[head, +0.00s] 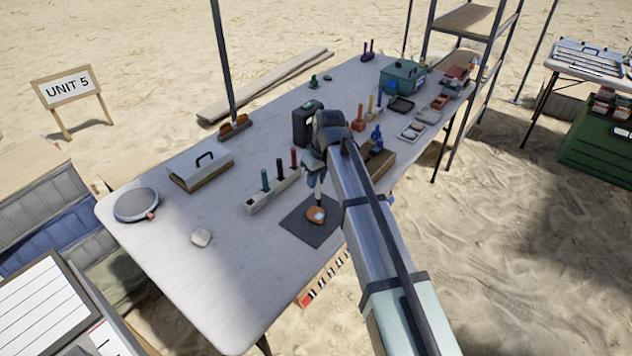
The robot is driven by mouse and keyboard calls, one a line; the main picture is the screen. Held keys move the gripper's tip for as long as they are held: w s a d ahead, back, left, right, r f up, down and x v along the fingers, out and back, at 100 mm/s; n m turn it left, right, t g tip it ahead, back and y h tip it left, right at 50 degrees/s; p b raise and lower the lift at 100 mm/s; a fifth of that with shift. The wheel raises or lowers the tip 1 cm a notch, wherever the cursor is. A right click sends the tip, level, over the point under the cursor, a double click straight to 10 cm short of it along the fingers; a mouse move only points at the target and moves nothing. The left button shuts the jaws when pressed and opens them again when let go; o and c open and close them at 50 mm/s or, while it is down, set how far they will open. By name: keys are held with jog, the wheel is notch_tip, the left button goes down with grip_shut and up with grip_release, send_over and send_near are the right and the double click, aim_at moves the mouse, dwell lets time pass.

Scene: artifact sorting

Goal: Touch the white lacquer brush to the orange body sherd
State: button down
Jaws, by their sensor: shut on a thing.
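The orange body sherd (313,218) lies on a dark square mat (304,233) near the front of the table. A small white patch shows on the sherd; I cannot tell whether it is brush tip or lacquer. My gripper (316,182) is above the sherd, pointing down, and shut on a thin upright tool, the white lacquer brush (319,199). The brush's lower end reaches down to the sherd or just above it; contact is too small to tell. Most of the brush handle is hidden by the gripper and wrist.
A pale rack (260,201) with teal, black and red handles stands left of the mat. Blocks, small trays and a teal case (402,78) crowd the right. The front-left table is clear.

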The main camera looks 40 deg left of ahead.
jog(key=shift+a+v, duration=0.2)
jog(key=shift+v, duration=0.65)
jog(key=shift+a+v, duration=0.15)
jog(key=shift+v, duration=0.7)
jog(key=shift+r, duration=0.1)
